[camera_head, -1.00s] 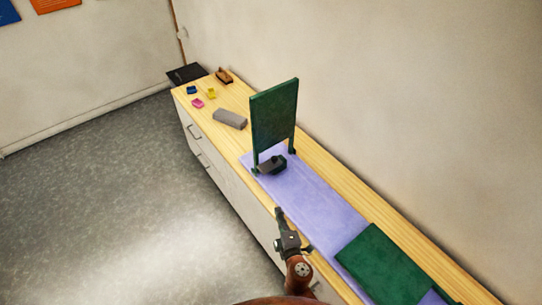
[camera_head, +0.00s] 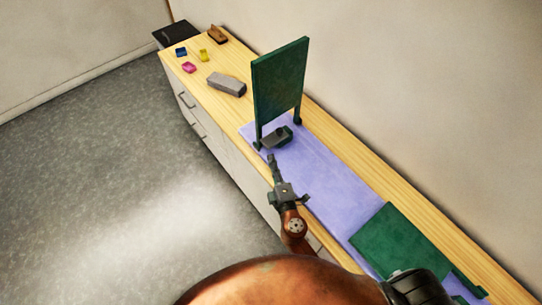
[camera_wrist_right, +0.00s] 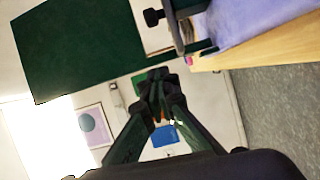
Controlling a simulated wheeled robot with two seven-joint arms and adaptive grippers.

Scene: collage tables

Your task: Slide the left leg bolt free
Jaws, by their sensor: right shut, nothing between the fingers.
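A dark green board (camera_head: 280,80) stands upright on two short legs on the far end of a purple mat. Its left leg (camera_head: 258,137) is the nearer one. A dark block with a small knob (camera_head: 276,138) sits at the foot of the board, beside that leg. In the right wrist view the board (camera_wrist_right: 75,45) fills the upper left, and a black knob (camera_wrist_right: 153,17) sticks out from a dark bar. I cannot tell for sure which part is the bolt. My right gripper (camera_head: 271,158) is shut and empty, just short of the block.
A second green board (camera_head: 400,245) lies on the near end of the purple mat (camera_head: 325,185). A grey block (camera_head: 227,84), blue, yellow and pink pieces and a brown item (camera_head: 218,34) are at the far end of the wooden top. The wall runs close along the right side.

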